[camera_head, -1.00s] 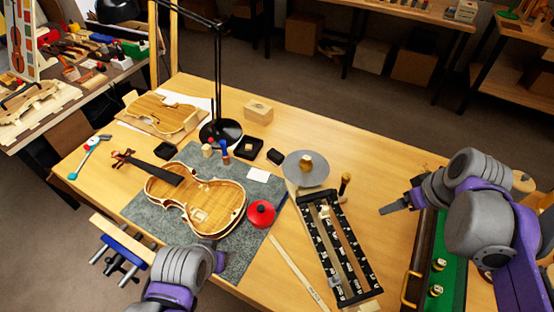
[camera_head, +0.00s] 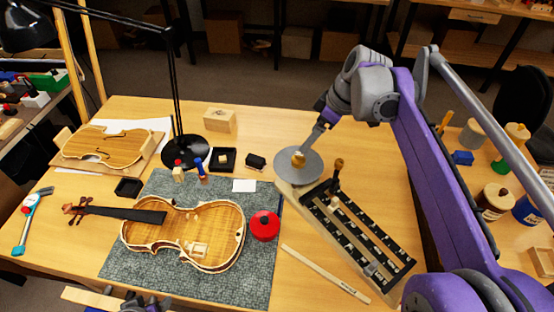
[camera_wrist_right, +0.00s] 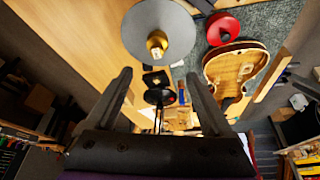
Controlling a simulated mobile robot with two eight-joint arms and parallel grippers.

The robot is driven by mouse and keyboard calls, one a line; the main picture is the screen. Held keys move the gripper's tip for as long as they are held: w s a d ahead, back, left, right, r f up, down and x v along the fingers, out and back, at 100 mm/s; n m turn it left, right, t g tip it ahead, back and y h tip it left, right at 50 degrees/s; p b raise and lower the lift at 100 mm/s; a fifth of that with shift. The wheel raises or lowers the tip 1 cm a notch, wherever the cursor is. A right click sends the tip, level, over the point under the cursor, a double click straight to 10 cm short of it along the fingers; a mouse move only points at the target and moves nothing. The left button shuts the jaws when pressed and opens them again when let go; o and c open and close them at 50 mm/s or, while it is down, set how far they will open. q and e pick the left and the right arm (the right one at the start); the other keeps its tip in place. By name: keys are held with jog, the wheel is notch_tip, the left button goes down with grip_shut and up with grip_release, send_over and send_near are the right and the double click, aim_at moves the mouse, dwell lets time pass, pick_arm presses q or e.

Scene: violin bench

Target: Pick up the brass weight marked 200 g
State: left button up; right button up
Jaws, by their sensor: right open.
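A brass weight (camera_head: 299,159) stands on the round grey scale pan (camera_head: 286,173); its marking is too small to read. It also shows in the right wrist view (camera_wrist_right: 156,42) on the pan (camera_wrist_right: 178,25). My right gripper (camera_head: 306,148) is at the pan's far right side, close to the weight in the head view. In the right wrist view its two fingers (camera_wrist_right: 158,75) are spread, with nothing held between them; the weight appears beyond the fingertips. My left gripper (camera_head: 146,303) only just shows at the bottom edge, too cut off to read.
The lamp base (camera_head: 185,152) stands behind. My right arm hides the right side.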

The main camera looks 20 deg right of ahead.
aim_at(300, 154)
jog(key=x, duration=0.7)
jog(key=d+x, duration=0.1)
jog(key=x, duration=0.2)
jog(key=shift+w+a+f+b, duration=0.1)
jog(key=shift+a+f+b, duration=0.05)
jog(key=shift+f+b, duration=0.25)
grip_shut()
